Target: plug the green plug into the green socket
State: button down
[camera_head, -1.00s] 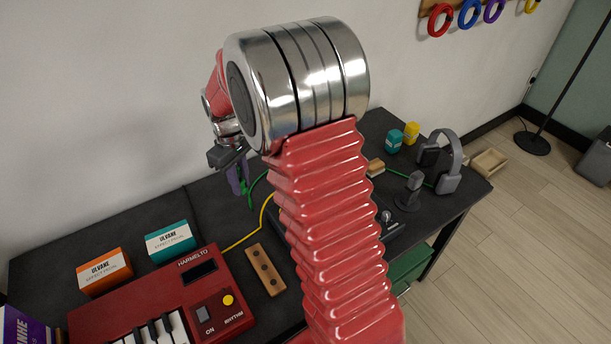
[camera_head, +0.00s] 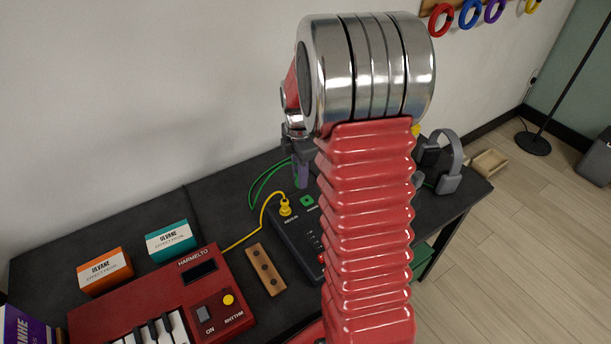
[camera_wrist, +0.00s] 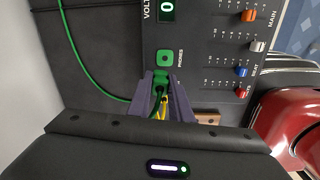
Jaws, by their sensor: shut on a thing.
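My gripper (camera_wrist: 163,92), with purple fingers, is shut on the green plug (camera_wrist: 160,77) in the wrist view. The plug shows between the fingertips, close to the green socket (camera_wrist: 164,57) on the black mixer panel (camera_wrist: 200,70). The socket's face with its dark hole is uncovered, and the plug appears apart from it. In the head view my gripper (camera_head: 301,172) is over the back of the mixer, behind the green socket (camera_head: 307,201); the plug is hidden there. The green cable (camera_wrist: 80,60) trails from the plug in a loop at the left.
A yellow plug (camera_head: 285,207) stands in the mixer beside the green socket, its cable running left. A wooden block (camera_head: 265,270), red keyboard (camera_head: 160,300) and two boxes (camera_head: 171,240) lie to the left. Headphones (camera_head: 448,165) stand at right. My arm hides much of the mixer.

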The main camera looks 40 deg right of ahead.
jog(key=shift+s+d+f+n, duration=0.1)
jog(key=shift+s+d+n, duration=0.45)
jog(key=shift+d+n, duration=0.2)
jog(key=shift+f, duration=0.15)
send_over(307, 200)
jog(key=shift+f, duration=2.75)
jog(key=shift+f, duration=0.5)
jog(key=c, duration=1.5)
grip_release()
jog(key=shift+c, duration=0.2)
